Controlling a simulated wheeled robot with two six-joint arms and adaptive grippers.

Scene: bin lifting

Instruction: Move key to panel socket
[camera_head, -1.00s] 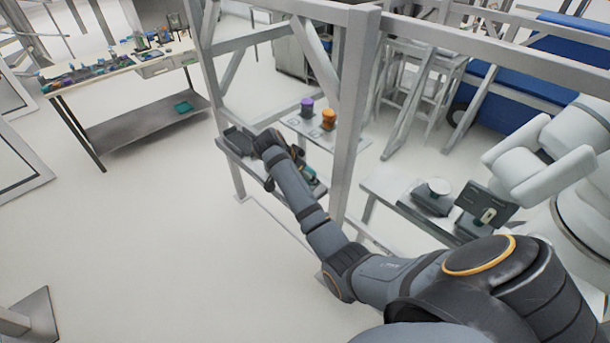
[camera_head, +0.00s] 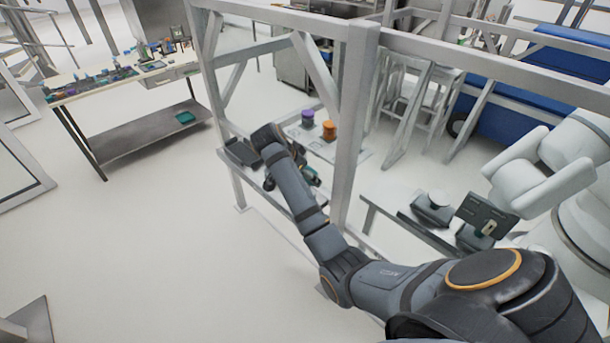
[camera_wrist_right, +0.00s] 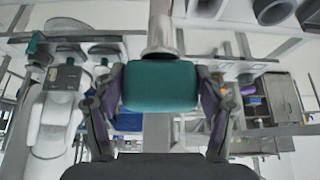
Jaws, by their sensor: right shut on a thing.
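My right arm reaches forward to the shelf in the metal frame; its gripper (camera_head: 268,182) is mostly hidden behind the wrist in the head view. In the right wrist view the right gripper (camera_wrist_right: 160,92) is shut on the key's teal handle (camera_wrist_right: 160,86), with one finger on each side. A metal shaft (camera_wrist_right: 160,32) extends beyond the handle; its far end is cut off. The dark, tilted panel (camera_head: 474,208) stands on the right bench, with a pale slot-like socket (camera_head: 489,229) on its face. My left gripper is not in view.
A metal post (camera_head: 352,130) stands between the gripper and the panel. A purple cylinder (camera_head: 308,117) and an orange cylinder (camera_head: 329,130) stand on a plate behind the shelf. A dark tray (camera_head: 240,152) lies left of the gripper. Open floor lies at left.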

